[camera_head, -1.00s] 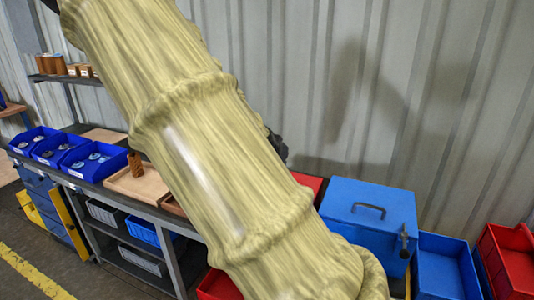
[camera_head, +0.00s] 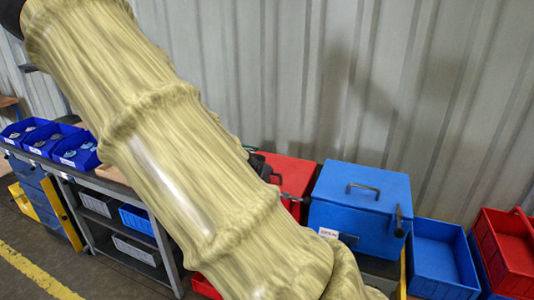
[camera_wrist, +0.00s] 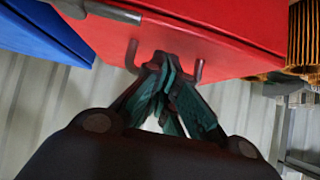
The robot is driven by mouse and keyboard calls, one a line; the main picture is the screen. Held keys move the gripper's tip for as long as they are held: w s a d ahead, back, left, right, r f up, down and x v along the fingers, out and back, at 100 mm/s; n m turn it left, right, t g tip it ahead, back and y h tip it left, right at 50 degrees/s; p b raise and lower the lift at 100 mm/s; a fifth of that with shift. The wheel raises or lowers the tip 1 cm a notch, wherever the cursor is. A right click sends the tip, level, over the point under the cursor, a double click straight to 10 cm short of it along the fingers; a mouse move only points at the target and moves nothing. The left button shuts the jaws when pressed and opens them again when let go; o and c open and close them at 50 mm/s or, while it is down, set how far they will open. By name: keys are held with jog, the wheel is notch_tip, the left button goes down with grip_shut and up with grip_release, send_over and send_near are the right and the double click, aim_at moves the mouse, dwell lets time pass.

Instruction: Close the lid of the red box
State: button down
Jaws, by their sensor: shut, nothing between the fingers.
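The red box (camera_head: 296,173) stands left of the blue box in the head view, partly hidden behind my arm. Its red top looks flat or nearly so; I cannot tell whether the lid is fully down. In the wrist view the red lid (camera_wrist: 235,30) fills the top, with a dark handle (camera_wrist: 131,56) on it. My gripper (camera_wrist: 168,65) is shut and empty, its fingertips at the red surface between the ends of the handle. Whether they touch it is unclear. In the head view the gripper is mostly hidden by my arm.
The blue box (camera_head: 350,190) with a handle is close beside the red box. An open blue bin (camera_head: 440,255) and a red bin (camera_head: 505,250) are further right. Small blue bins (camera_head: 75,150) stand on the bench at left. Brown pleated cartridges (camera_wrist: 304,35) show in the wrist view.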

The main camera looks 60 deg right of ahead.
dwell(0.4)
jog(key=r+p, duration=0.3)
jog(key=r, duration=0.1)
jog(key=shift+s+a, duration=0.1)
jog(key=shift+a, duration=0.25)
jog(key=s+a+f+b, duration=0.2)
jog(key=a+f, duration=0.3)
jog(key=a, duration=0.3)
jog(key=shift+a+b, duration=0.2)
jog(key=shift+b, duration=0.25)
jog(key=shift+w+f, duration=0.1)
jog(key=shift+f, duration=0.05)
